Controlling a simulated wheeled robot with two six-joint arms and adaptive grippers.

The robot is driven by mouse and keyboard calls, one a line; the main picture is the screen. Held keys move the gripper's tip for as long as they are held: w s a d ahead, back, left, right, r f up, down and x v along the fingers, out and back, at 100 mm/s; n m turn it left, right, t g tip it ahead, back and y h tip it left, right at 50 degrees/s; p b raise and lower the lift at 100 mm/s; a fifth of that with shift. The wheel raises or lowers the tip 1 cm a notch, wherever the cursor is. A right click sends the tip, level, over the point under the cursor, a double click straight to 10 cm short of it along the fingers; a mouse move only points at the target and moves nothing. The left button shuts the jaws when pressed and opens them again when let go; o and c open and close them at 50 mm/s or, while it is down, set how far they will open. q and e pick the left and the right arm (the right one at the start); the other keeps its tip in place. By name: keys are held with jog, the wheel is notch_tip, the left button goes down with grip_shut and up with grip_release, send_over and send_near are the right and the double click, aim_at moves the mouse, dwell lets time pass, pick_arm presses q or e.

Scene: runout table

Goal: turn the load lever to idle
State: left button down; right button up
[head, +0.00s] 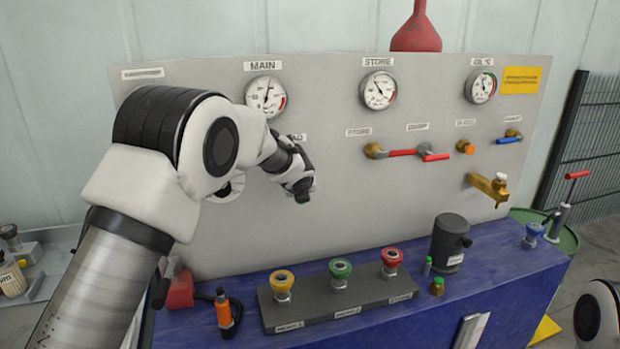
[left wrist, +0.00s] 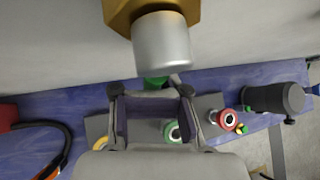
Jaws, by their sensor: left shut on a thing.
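My left gripper (head: 301,191) is at the panel, just under the partly covered LOAD label (head: 298,137). In the left wrist view my left gripper (left wrist: 154,94) is shut on the load lever, whose small green part (left wrist: 157,83) shows between the fingertips. The lever's brass hexagonal body and silver cylinder (left wrist: 162,42) are just above the fingers. In the head view my arm and gripper hide the lever, so its angle cannot be read. My right gripper is out of view.
The grey panel (head: 330,220) carries gauges and red-handled store (head: 400,153) and dump (head: 433,157) levers to the right. On the blue table stand a block with yellow, green and red couplings (head: 340,297), a black canister (head: 449,245) and an orange-black tool (head: 224,312).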

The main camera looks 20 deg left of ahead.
pick_arm(q)
jog(key=p, duration=0.1)
jog(key=a+g+y+p, duration=0.1)
jog(key=shift+s+r+m+p, duration=0.15)
jog(key=shift+s+m+p, duration=0.15)
jog(key=shift+m, duration=0.1)
jog(key=shift+f+y+p, duration=0.25)
jog(key=shift+y+p, duration=0.15)
jog(key=shift+p, duration=0.05)
jog(key=shift+s+a+f, duration=0.1)
jog(key=shift+s, duration=0.05)
jog(key=c, duration=1.1)
grip_release()
jog(key=shift+a, duration=0.35)
jog(key=shift+d, duration=0.2)
